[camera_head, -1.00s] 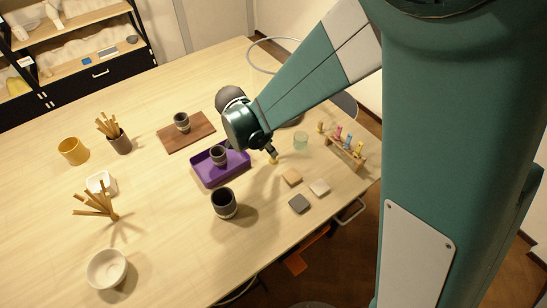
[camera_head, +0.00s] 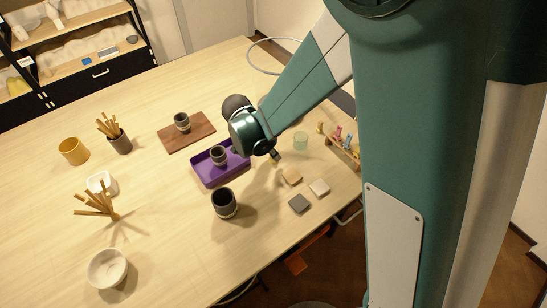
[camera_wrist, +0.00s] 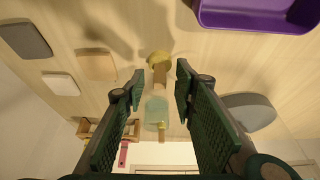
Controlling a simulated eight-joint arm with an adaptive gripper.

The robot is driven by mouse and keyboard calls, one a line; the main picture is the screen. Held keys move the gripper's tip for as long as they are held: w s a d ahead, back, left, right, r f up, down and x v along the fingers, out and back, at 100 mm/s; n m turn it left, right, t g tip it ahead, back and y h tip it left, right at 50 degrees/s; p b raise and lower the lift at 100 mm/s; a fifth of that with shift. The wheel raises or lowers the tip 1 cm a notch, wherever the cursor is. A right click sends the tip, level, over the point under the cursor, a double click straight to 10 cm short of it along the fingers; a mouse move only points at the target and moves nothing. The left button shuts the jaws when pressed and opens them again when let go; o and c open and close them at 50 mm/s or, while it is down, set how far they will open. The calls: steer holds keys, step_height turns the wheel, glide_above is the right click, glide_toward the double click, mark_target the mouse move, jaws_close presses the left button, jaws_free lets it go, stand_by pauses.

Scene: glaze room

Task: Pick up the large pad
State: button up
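Three small square pads lie flat and apart on the table: a dark grey pad (camera_head: 299,204), a tan pad (camera_head: 291,177) and a white pad (camera_head: 320,188). In the wrist view the dark grey pad (camera_wrist: 25,40), tan pad (camera_wrist: 97,64) and white pad (camera_wrist: 60,84) are at upper left. My gripper (camera_head: 275,156) is above the table just left of the tan pad. In the wrist view its fingers (camera_wrist: 159,90) are apart with nothing held.
A yellow-headed tool (camera_wrist: 159,62) and a pale green glass (camera_wrist: 157,112) show beyond the finger gap. A purple tray (camera_head: 228,174) with a cup is left of my gripper. A dark cup (camera_head: 224,204) stands in front. A wooden rack (camera_head: 343,153) is at right.

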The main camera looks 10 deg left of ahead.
steer(key=shift+x, duration=1.25)
steer(key=c, duration=0.6)
